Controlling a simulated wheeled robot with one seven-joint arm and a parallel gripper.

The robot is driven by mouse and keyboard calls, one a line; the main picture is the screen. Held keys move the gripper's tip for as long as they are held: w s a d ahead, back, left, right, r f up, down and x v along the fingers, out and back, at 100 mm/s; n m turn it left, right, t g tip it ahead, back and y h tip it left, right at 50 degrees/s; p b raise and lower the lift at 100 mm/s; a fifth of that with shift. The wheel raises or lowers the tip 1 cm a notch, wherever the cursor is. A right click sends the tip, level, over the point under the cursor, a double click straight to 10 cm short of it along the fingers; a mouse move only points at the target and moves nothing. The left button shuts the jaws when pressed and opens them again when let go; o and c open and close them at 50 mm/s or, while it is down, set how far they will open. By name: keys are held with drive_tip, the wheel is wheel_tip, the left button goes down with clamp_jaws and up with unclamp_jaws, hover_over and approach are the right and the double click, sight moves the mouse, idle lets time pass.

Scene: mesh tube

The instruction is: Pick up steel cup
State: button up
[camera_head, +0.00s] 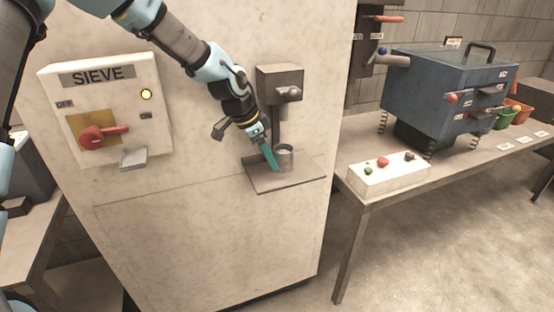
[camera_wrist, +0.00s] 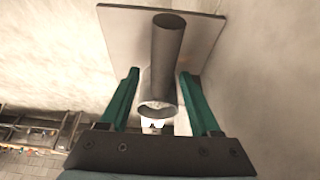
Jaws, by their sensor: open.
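The steel cup (camera_head: 285,159) is a small grey open-topped cylinder. It stands upright on a flat metal shelf (camera_head: 290,182) on the front of the sieve machine. My gripper (camera_head: 270,160) reaches down from the upper left, and its green fingers are at the cup's left side in the head view. In the wrist view the green fingers (camera_wrist: 160,102) are spread apart, with the cup's rim (camera_wrist: 157,107) in the gap between them and pale contents showing. A dark cylinder (camera_wrist: 168,45) overlaps the cup there. I cannot tell whether a finger touches the cup.
A grey dispenser unit (camera_head: 280,85) with a knob is mounted just above the cup. The SIEVE panel (camera_head: 105,110) with a red lever is at left. On the right, a table (camera_head: 400,185) holds a blue machine (camera_head: 445,90) and a white button box (camera_head: 388,174).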

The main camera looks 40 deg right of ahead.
drive_tip(key=shift+f, duration=0.25)
drive_tip(key=shift+c, duration=0.4)
clamp_jaws()
drive_tip(key=shift+d, duration=0.1)
idle(0.8)
